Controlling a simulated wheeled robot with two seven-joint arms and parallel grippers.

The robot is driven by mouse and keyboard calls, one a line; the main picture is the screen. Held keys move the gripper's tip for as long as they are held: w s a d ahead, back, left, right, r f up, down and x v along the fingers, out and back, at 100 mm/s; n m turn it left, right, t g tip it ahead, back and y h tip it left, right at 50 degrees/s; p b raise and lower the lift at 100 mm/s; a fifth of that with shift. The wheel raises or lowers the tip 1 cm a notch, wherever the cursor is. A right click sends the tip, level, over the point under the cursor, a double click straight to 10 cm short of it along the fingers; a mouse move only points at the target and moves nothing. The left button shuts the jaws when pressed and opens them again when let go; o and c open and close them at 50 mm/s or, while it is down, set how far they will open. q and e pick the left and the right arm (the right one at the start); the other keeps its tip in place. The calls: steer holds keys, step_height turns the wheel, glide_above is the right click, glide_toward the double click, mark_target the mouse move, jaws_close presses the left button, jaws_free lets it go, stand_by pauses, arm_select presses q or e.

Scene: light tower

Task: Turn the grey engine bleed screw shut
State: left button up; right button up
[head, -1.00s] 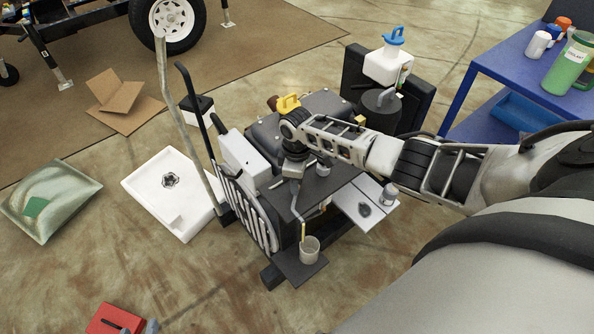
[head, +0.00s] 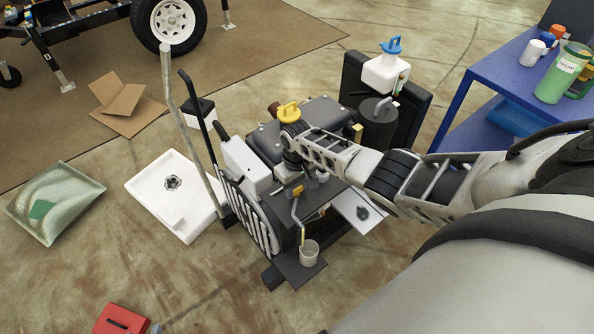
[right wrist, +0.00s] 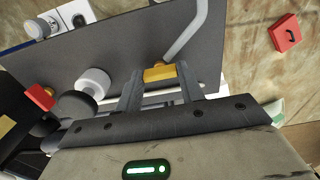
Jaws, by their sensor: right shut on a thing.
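My right gripper (head: 298,188) comes down at the front of the engine (head: 268,140). It is shut on a small brass-yellow piece (head: 298,190), apparently the bleed screw. In the right wrist view the fingers (right wrist: 160,85) stand on either side of this yellow piece (right wrist: 159,73). A bent grey tube (head: 296,215) runs from beside it down to a pale cup (head: 309,251) on a dark plate. In the wrist view the tube (right wrist: 187,32) runs upward from the yellow piece. How far the screw is turned cannot be told. My left gripper is out of view.
A dark plate (right wrist: 165,35) lies close to the fingers. A white cylindrical part (right wrist: 93,82) and a red knob (right wrist: 40,97) are left of them. A white tray (head: 175,205) and a grey post stand left of the engine. A blue cart (head: 490,65) stands right.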

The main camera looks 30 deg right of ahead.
mark_target(297, 189)
stand_by(0.5)
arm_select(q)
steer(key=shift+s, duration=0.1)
arm_select(e)
steer(key=o, duration=1)
steer(key=shift+r, duration=0.15)
steer(key=shift+r+p, duration=0.3)
steer(key=shift+r, duration=0.05)
arm_select(q)
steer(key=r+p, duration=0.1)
steer(key=p, duration=0.2)
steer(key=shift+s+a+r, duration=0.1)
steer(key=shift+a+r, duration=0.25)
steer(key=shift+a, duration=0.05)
arm_select(e)
step_height(297, 189, up, 15)
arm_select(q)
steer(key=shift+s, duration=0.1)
